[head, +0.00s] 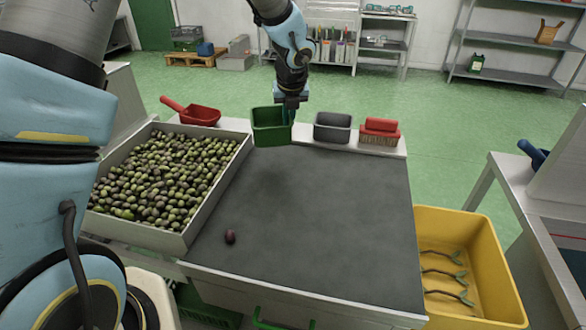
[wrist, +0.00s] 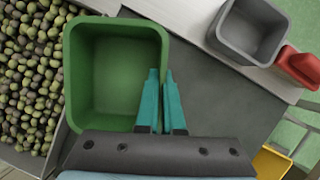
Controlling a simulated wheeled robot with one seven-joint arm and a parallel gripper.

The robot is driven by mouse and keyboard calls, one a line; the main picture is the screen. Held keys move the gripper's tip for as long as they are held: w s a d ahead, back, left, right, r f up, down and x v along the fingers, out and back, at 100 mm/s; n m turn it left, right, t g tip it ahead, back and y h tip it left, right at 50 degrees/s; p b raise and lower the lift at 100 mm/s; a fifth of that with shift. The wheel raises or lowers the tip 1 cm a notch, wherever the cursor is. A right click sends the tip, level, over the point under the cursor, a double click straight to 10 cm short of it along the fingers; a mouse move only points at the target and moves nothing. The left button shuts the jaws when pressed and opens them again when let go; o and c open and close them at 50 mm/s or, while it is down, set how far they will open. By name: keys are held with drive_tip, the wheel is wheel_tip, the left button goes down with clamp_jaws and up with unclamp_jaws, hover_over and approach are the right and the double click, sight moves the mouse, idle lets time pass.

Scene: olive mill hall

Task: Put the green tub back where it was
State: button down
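The green tub (head: 271,134) is at the back of the dark worktop (head: 320,210), left of the grey tub (head: 333,131). It looks upright and held a little above the surface, with a soft shadow on the worktop in front of it. My gripper (head: 289,112) is at its right side. In the wrist view my gripper's teal fingers (wrist: 161,72) are close together, one inside and one outside the right wall of the green tub (wrist: 110,75), pinching it. The tub is empty inside. Its underside is hidden.
A pale ledge (head: 304,144) along the back bears a red scoop (head: 198,114), the grey tub and a red brush (head: 380,131). An olive tray (head: 215,190) stands left. One dark olive (head: 230,237) lies on the otherwise clear worktop. A yellow bin (head: 470,240) stands right.

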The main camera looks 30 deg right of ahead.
drive_tip(key=f, duration=0.4)
drive_tip(key=shift+s+d+f, duration=0.1)
drive_tip(key=shift+s+f, duration=0.1)
drive_tip(key=shift+f, duration=0.2)
drive_tip(key=shift+w+f, duration=0.1)
drive_tip(key=shift+f, duration=2.2)
drive_tip(key=shift+f, duration=0.1)
drive_tip(key=c, duration=1.1)
unclamp_jaws()
drive_tip(key=shift+o, duration=0.2)
drive_tip(key=shift+r+p, duration=0.2)
drive_tip(key=shift+p, duration=0.1)
drive_tip(key=v, duration=1.1)
drive_tip(key=shift+r+b, duration=0.35)
drive_tip(key=shift+r, duration=0.05)
